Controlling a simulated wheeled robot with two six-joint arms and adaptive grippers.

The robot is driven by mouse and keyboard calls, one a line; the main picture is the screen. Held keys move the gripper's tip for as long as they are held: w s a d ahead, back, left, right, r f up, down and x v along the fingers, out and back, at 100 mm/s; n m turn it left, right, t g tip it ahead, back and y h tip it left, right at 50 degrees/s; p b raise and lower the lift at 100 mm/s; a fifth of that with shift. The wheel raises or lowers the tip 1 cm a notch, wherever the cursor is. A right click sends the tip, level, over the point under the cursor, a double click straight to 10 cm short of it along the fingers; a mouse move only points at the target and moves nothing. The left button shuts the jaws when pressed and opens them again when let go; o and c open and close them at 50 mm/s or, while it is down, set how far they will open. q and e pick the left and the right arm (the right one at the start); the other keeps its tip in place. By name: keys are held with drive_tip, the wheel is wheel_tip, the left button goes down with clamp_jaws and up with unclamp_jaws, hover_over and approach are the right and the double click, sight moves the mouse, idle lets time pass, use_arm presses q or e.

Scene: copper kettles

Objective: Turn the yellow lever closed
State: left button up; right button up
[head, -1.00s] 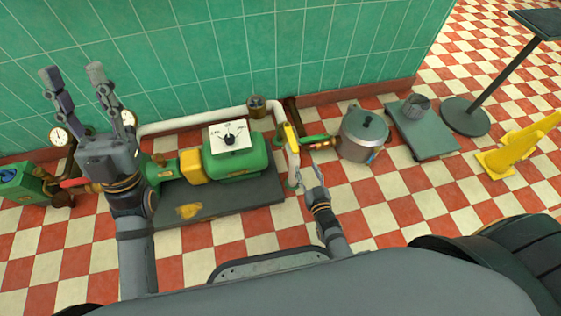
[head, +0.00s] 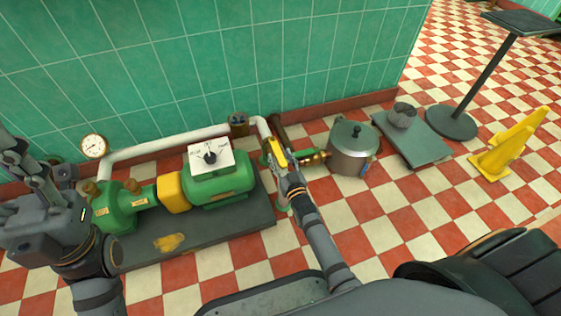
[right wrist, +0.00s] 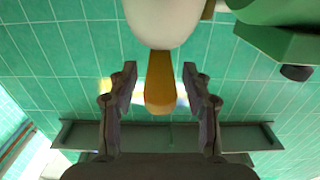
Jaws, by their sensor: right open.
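The yellow lever (head: 277,151) sits on the valve at the right end of the white pipe, beside the green pump. My right gripper (head: 289,177) is close at its near end in the head view and hides part of the valve. In the right wrist view the yellow lever (right wrist: 160,82) hangs between the two spread fingers of my right gripper (right wrist: 160,72), with a gap on each side. My left gripper (head: 25,170) is at the left edge, fingers apart and empty, partly cut off by the frame.
The green pump (head: 222,186) with a white dial plate (head: 211,157) stands on a dark base (head: 215,230). A lidded metal pot (head: 353,150) stands right of the lever. A flat scale (head: 425,147) and yellow wet-floor sign (head: 500,150) are farther right. The tiled wall is close behind.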

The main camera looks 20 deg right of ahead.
drive_tip(key=shift+w, duration=0.3)
clamp_jaws()
idle(0.3)
